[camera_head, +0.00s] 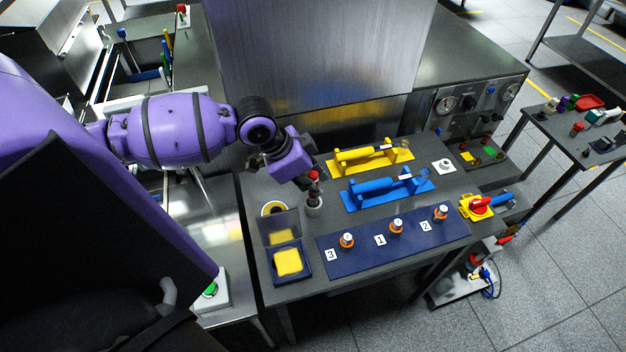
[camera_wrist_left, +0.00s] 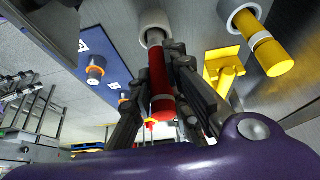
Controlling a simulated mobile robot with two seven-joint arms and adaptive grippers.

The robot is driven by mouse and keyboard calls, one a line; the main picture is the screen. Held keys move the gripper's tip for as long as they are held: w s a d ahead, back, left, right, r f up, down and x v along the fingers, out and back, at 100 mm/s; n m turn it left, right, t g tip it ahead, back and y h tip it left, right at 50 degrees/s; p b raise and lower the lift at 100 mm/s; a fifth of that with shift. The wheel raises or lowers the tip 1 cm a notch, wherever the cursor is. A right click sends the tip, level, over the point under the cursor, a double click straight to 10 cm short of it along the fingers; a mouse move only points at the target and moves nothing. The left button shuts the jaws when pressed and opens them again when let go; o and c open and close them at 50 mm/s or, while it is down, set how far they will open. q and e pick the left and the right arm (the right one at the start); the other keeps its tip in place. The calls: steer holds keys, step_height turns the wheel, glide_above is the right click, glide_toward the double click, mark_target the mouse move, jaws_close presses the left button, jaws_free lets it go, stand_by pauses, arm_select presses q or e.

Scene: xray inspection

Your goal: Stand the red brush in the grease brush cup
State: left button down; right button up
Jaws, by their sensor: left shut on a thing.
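My left gripper (camera_head: 313,184) is shut on the red brush (camera_head: 314,177) and holds it about upright, directly over the small grey cup (camera_head: 314,208). In the left wrist view my gripper's fingers (camera_wrist_left: 178,85) are on either side of the red brush (camera_wrist_left: 161,72). My right gripper is out of view.
A yellow brush (camera_wrist_left: 268,52) stands in another grey cup in the wrist view. A yellow cradle (camera_head: 370,157), blue cradle (camera_head: 388,188) and blue mat (camera_head: 365,255) with orange-ringed jars lie to the right.

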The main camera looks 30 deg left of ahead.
arm_select(q)
steer(key=shift+f+b, duration=0.3)
steer(key=shift+f, duration=0.8)
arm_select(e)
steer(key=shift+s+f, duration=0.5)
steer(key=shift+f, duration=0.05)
arm_select(q)
steer(key=c, duration=1.6)
jaws_free()
steer(key=shift+v, duration=6.05)
